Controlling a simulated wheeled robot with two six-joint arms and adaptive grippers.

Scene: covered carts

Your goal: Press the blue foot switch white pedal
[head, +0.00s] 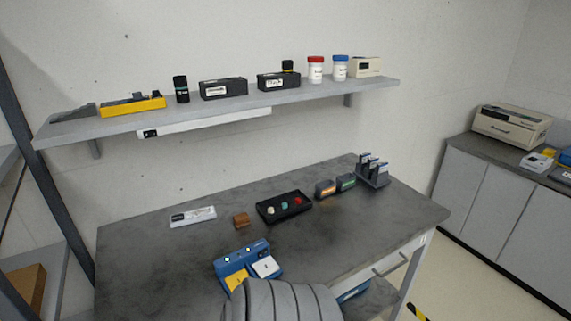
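The blue foot switch (238,257) sits near the front of the grey table. Its white pedal (265,267) is on the right and its yellow pedal (237,281) on the left. Two small light spots show on its blue upper part. A grey ribbed part of my own body covers the area just in front of the switch and hides its lower edge. Neither of my grippers shows in the head view.
On the grey table (140,255) are a black tray (263,213) with coloured knobs, a brown block (241,220), a white device (193,216) and a dark rack (376,181). A loaded shelf (210,110) hangs above. The table's left front is clear.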

